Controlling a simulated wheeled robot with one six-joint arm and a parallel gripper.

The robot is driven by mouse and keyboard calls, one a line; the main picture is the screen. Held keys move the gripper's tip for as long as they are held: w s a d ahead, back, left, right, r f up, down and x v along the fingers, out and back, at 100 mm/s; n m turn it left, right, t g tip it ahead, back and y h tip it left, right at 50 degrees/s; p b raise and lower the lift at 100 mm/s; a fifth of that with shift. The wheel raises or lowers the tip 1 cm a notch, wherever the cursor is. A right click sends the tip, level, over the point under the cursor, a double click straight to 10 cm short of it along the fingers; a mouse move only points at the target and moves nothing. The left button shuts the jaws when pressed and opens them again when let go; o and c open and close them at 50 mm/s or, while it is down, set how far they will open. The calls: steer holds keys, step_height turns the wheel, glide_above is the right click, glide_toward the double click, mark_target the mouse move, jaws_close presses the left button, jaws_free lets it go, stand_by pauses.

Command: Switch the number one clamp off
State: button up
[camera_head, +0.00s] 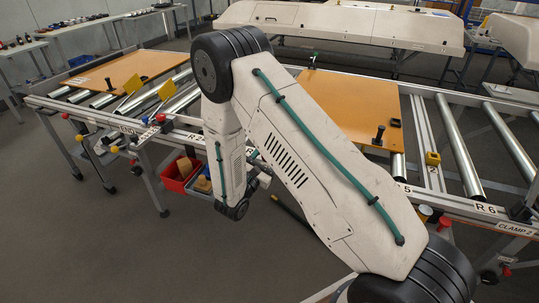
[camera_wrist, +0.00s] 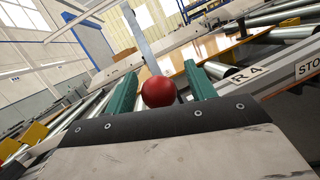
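A red ball knob (camera_wrist: 158,92) shows in the wrist view, between the two green fingers of my gripper (camera_wrist: 161,88). The fingers are apart, with a gap visible on each side of the knob. I cannot tell how far beyond the fingertips the knob is. No label naming clamp one is readable in either view, so I cannot tell if this knob belongs to it. In the head view my arm hides the knob and most of my gripper, in front of the conveyor's near rail.
Labels R 4 (camera_wrist: 246,72) and STOP (camera_wrist: 310,69) mark the rail in the wrist view. In the head view, orange boards (camera_head: 122,72) lie on the rollers. A CLAMP 2 label (camera_head: 515,229) is at far right. Open floor lies in front.

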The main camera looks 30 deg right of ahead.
steer(key=shift+a, duration=0.1)
steer(key=v, duration=0.7)
steer(key=shift+s+a+f, duration=0.1)
steer(key=shift+s+a, duration=0.1)
steer(key=shift+a, duration=0.05)
